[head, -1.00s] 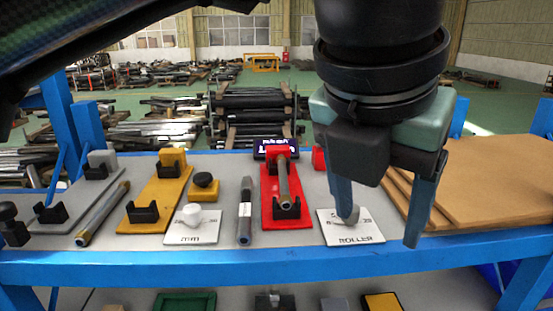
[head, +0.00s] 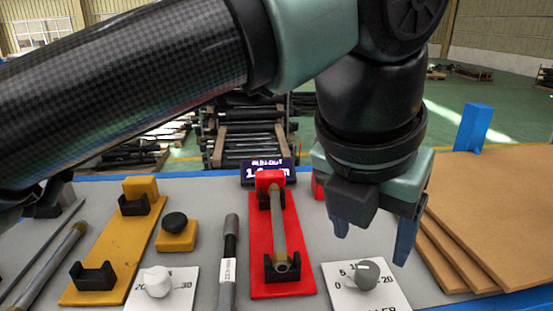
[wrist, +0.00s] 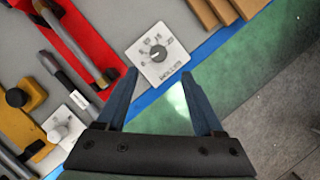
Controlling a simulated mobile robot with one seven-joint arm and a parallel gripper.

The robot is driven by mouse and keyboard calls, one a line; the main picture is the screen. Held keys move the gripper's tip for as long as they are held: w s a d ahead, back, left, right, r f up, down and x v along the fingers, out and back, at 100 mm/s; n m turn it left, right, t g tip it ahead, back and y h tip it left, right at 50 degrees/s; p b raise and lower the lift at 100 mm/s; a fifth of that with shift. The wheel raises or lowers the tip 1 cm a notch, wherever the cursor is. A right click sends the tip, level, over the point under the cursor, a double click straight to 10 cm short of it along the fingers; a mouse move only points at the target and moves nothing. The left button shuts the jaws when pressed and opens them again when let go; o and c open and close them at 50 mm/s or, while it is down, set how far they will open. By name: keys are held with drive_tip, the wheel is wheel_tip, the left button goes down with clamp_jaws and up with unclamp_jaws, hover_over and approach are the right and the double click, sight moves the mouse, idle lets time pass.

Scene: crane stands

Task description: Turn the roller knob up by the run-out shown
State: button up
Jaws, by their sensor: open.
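The roller knob (head: 365,274) is a grey knob on a white scale plate (head: 340,291) near the table's front edge, right of the red stand. The wrist view shows the knob (wrist: 158,56) on its plate, with the word ROLLER, beyond my fingertips. My gripper (head: 372,240) is open and empty, above and behind the knob in the head view, not touching it. In the wrist view its two blue fingers (wrist: 162,88) are spread apart. The run-out display (head: 268,172) behind the red stand is partly hidden; its number seems to start with 1, the rest is unclear.
The red stand (head: 258,252) holds a grey roller (head: 278,222). A white knob (head: 158,281) on another plate, a dark labelled rod (head: 230,258) and a yellow stand (head: 98,262) are to the left. Stacked brown boards (head: 490,205) stand close on the right.

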sight(367, 269)
drive_tip(key=p+x, duration=0.2)
drive_tip(key=x, duration=0.6)
drive_tip(key=shift+w+p, duration=0.2)
drive_tip(key=shift+p, duration=0.1)
drive_tip(key=shift+d+f, duration=0.1)
drive_tip(key=shift+f, duration=0.35)
drive_tip(key=shift+w+f, duration=0.2)
clamp_jaws()
